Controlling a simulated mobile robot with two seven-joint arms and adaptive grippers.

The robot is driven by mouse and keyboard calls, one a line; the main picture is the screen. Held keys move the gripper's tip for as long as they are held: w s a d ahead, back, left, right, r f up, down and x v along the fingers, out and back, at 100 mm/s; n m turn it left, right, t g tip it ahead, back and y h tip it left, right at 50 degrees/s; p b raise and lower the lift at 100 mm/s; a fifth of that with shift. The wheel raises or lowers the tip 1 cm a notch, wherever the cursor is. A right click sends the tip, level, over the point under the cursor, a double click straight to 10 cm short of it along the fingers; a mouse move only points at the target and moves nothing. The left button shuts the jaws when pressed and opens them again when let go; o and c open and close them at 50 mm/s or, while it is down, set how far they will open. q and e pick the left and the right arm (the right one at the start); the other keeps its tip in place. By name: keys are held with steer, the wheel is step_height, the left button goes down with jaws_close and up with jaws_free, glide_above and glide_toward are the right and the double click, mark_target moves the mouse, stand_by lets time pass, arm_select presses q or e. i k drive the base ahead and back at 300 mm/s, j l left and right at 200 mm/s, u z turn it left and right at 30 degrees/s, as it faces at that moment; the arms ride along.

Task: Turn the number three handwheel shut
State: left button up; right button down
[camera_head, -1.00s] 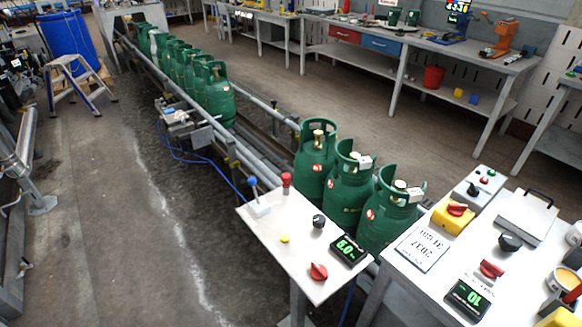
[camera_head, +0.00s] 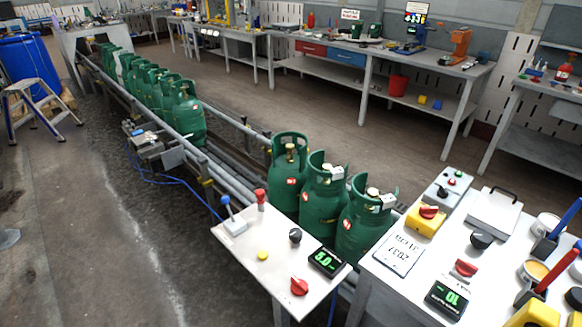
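Three green gas cylinders stand upright in a row at the near end of the conveyor: one at the back (camera_head: 286,185), one in the middle (camera_head: 319,207) and one at the front (camera_head: 357,234). The middle and front ones have white tags beside the valve. I cannot make out a number or the handwheels clearly. Neither of my grippers is in view.
A control table (camera_head: 245,262) with knobs, levers and a display reading 5.0 stands left of the cylinders. A second table (camera_head: 395,285) with red switches stands at right. More green cylinders (camera_head: 188,115) line the conveyor behind. A step stool (camera_head: 38,108) stands far left.

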mark_target(287, 172)
steer(key=i+j+u, duration=0.4)
steer(key=j, duration=0.2)
steer(key=i+j+u, duration=0.35)
steer(key=i+j, duration=0.15)
steer(key=i+j+u, duration=0.4)
steer(key=i+z, duration=0.25)
steer(key=i, duration=0.2)
steer(key=i+j+z, duration=0.25)
steer(key=i, duration=0.25)
steer(key=i+j+z, duration=0.25)
steer(key=i, duration=0.2)
steer(key=i+z, duration=0.15)
steer(key=z, duration=0.35)
steer(key=i+j+z, duration=0.1)
steer(key=z, duration=0.35)
steer(key=i+j+z, duration=0.2)
steer(key=z, duration=0.3)
steer(key=i+j+z, duration=0.15)
steer(key=z, duration=0.3)
steer(key=j+z, duration=0.25)
steer(key=z, duration=0.25)
steer(key=i+j+z, duration=0.1)
steer(key=j+z, duration=0.2)
steer(key=z, duration=0.2)
